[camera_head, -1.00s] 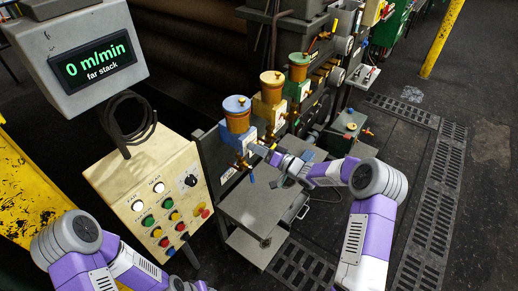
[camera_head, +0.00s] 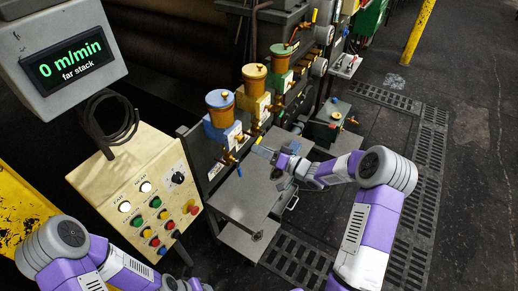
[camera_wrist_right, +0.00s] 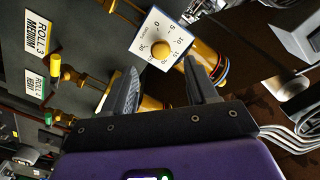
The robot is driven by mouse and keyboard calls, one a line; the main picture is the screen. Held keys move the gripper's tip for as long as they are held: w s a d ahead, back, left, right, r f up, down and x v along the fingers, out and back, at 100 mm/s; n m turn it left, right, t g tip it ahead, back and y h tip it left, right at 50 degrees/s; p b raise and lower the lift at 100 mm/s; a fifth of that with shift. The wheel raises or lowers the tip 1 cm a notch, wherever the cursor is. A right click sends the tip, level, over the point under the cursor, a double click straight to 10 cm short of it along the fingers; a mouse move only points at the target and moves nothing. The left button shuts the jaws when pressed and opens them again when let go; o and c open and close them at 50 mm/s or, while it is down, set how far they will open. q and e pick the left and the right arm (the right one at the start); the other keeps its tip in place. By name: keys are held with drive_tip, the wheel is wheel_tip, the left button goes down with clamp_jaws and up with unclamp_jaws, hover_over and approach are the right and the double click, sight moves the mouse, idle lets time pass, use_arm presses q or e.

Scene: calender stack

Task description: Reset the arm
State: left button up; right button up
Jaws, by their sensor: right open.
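My right arm reaches in from the right in the head view. Its gripper (camera_head: 268,156) is open, with nothing seen between its fingers, over the grey table, just right of the blue-topped unit (camera_head: 221,127). In the right wrist view the two dark fingers (camera_wrist_right: 160,88) stand apart. A white dial plate (camera_wrist_right: 157,44) with a brass knob shows beyond and between them. My left arm (camera_head: 65,250) is folded at the lower left of the head view; its gripper is out of the frame.
A cream button panel (camera_head: 135,195) and a grey display (camera_head: 65,60) reading "0 m/min, far stack" stand at left. Yellow (camera_head: 255,80) and green-topped units (camera_head: 281,57) stand behind the blue one. Open floor (camera_head: 475,170) lies at right.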

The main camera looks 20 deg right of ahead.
idle(0.3)
drive_tip(key=s+a+f+m+g+h+b, duration=0.1)
drive_tip(key=s+a+f+g+h, duration=0.2)
drive_tip(key=f, duration=0.6)
drive_tip(key=s+a+f+m+g+h+b, duration=0.1)
drive_tip(key=s+a+f+m+h, duration=0.1)
drive_tip(key=s+a+f, duration=0.45)
drive_tip(key=s+a+f+g, duration=0.1)
drive_tip(key=s+f+g, duration=0.2)
drive_tip(key=s, duration=0.4)
drive_tip(key=s+a+f+n+g+h, duration=0.1)
drive_tip(key=s+f+g, duration=0.2)
drive_tip(key=s+f, duration=0.2)
drive_tip(key=s+a+f+g, duration=0.2)
drive_tip(key=s+f+g, duration=0.1)
drive_tip(key=s, duration=0.7)
drive_tip(key=shift+f+n+g+h+b, duration=0.4)
drive_tip(key=shift+f+b, duration=0.05)
drive_tip(key=shift+f, duration=0.45)
